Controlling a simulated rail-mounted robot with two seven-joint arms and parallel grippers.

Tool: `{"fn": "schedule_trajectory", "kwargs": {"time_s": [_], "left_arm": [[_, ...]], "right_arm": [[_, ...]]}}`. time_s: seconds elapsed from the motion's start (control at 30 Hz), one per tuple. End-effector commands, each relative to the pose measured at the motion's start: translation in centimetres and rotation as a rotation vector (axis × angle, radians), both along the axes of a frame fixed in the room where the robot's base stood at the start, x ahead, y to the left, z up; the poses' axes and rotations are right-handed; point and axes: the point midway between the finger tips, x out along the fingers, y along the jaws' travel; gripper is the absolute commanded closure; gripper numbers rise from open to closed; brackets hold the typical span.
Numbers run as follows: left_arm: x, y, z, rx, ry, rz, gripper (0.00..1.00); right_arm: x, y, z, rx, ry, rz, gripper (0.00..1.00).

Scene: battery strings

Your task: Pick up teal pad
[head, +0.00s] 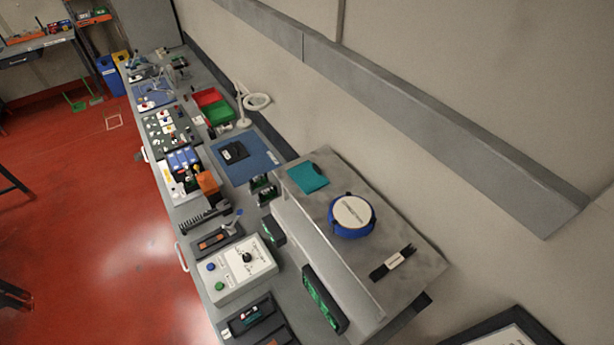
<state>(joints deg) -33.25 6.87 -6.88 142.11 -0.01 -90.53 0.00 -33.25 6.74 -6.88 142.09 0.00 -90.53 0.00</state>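The teal pad (308,177) is a flat, roughly square piece. It lies at the far left corner of a raised grey metal surface on the long workbench. Neither of my grippers shows in the head view.
A round blue-rimmed container (352,215) and a dark bundle with a white label (393,262) share the raised surface (400,225). A blue mat (262,163) with a black item lies beyond it. A white control box (236,268) stands to the left. The wall is at right.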

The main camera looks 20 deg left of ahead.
Motion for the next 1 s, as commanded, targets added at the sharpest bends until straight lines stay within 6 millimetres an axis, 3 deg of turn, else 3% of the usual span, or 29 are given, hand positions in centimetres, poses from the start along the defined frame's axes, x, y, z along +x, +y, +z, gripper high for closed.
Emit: {"fn": "schedule_trajectory", "kwargs": {"time_s": [0.3, 0.53, 1.0], "left_arm": [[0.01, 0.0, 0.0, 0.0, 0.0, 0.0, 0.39], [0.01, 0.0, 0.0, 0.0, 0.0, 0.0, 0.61], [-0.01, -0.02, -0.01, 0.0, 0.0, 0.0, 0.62]], "right_arm": [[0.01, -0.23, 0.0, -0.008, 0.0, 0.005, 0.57], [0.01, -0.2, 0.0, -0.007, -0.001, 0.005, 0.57], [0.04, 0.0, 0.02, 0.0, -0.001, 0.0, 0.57]]}}
